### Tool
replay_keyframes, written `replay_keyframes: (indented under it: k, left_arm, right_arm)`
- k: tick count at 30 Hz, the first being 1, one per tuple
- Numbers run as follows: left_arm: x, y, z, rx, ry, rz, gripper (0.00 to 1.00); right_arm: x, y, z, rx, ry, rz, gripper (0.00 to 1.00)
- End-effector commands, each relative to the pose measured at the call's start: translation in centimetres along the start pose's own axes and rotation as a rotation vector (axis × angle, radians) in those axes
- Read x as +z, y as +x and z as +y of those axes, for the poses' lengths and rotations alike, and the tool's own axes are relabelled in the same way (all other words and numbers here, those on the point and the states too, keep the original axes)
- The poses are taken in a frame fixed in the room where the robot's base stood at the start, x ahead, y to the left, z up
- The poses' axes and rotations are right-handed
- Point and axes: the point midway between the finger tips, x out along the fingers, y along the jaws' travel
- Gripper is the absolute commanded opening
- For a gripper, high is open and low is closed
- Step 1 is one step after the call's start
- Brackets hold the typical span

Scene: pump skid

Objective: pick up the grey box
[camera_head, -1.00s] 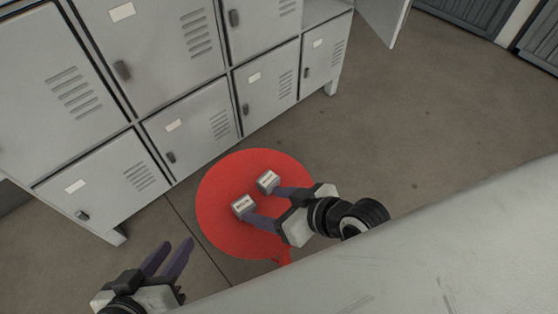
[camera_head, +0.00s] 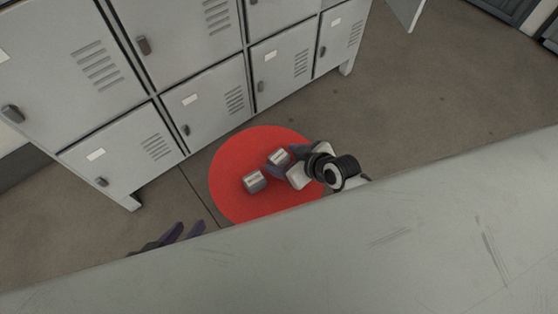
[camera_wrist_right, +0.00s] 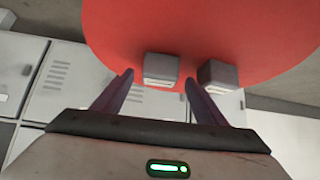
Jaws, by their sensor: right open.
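Two small grey boxes with pale labels stand on a round red top. In the head view one grey box (camera_head: 254,181) is nearer and to the left; the other grey box (camera_head: 279,156) is farther back. My right gripper (camera_head: 271,171) reaches in from the right, close to both boxes, its fingers partly hidden. In the right wrist view its open fingers (camera_wrist_right: 160,82) are spread, with one grey box (camera_wrist_right: 161,69) in line between the tips and the other (camera_wrist_right: 218,74) outside the right finger. Contact cannot be told. My left gripper (camera_head: 182,234) is open and empty, partly hidden.
The round red top (camera_head: 235,150) has bare room around the boxes. Grey lockers (camera_head: 205,100) with shut doors stand behind it. A large scratched grey surface (camera_head: 400,240) fills the foreground and hides part of my arms. Bare floor (camera_head: 430,110) lies to the right.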

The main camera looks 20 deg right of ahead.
Motion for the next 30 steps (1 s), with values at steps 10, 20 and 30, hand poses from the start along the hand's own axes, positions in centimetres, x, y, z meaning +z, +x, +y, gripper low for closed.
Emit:
replay_keyframes:
  k: [10, 20, 30]
  left_arm:
    - [0.5, 1.1, 0.6, 0.031, 0.025, -0.049, 0.31]
    - [0.5, 1.1, 0.6, 0.030, 0.024, -0.048, 0.31]
    - [0.2, 0.9, 0.6, 0.029, 0.024, -0.045, 0.31]
  right_arm:
    - [-0.1, 2.8, 0.1, 0.000, 0.000, -0.001, 0.66]
    - [-0.1, 2.7, 0.1, 0.000, 0.000, -0.001, 0.30]
    - [-0.5, 2.5, 0.2, 0.000, 0.000, 0.001, 0.18]
